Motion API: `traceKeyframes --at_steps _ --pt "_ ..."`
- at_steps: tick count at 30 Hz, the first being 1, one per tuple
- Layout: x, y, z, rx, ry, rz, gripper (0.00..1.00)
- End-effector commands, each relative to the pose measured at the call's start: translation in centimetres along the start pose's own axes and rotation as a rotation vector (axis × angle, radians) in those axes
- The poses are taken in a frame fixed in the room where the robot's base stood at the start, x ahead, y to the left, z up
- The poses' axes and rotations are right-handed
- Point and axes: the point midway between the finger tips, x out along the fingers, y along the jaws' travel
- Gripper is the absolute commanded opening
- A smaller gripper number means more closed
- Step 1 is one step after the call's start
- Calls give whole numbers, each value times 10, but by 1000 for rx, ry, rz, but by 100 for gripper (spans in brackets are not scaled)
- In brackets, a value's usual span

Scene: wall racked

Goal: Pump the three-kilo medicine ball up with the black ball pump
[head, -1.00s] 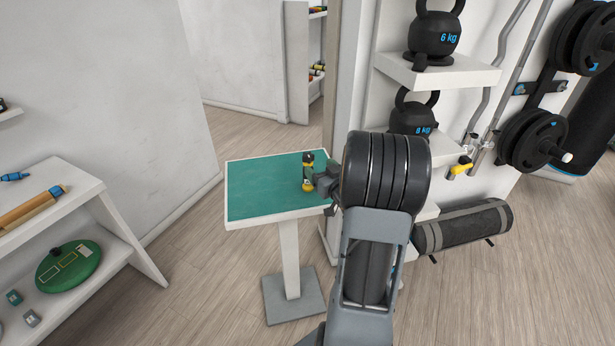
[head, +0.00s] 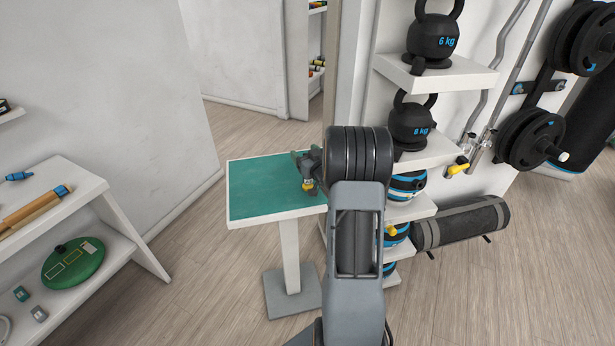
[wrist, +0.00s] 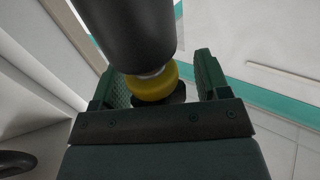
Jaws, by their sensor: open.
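A black cylinder with a yellow collar and dark disc foot, which looks like the black ball pump (head: 308,186), stands near the right edge of the green-topped stand. In the wrist view the pump (wrist: 125,30) passes between the two fingers of my gripper (wrist: 156,65). My gripper (head: 305,170) is open around it, and I cannot tell whether either finger touches it. Blue-and-black balls, likely medicine balls, sit on the lower rack shelves: an upper one (head: 407,186) and a lower one (head: 396,236). My arm partly hides them, and I cannot read their weights.
The rest of the green-topped stand (head: 255,190) is bare. Kettlebells (head: 434,38) fill the upper rack shelves. A white shelf (head: 80,205) at left holds a green disc (head: 72,263) and small items. Floor between is clear.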

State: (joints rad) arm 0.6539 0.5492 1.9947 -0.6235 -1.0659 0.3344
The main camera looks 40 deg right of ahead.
Motion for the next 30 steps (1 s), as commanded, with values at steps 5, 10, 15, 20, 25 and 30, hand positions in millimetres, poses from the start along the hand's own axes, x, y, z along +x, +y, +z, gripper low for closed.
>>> traceKeyframes --at_steps 5,10,15,20,25,30 --pt "0 0 0 0 0 0 69" --pt "0 0 0 0 0 1 53" --pt "0 0 0 0 0 0 36" --pt "0 0 0 0 0 1 21" --pt "0 0 0 0 0 1 5" --pt "0 0 -1 0 2 0 0"
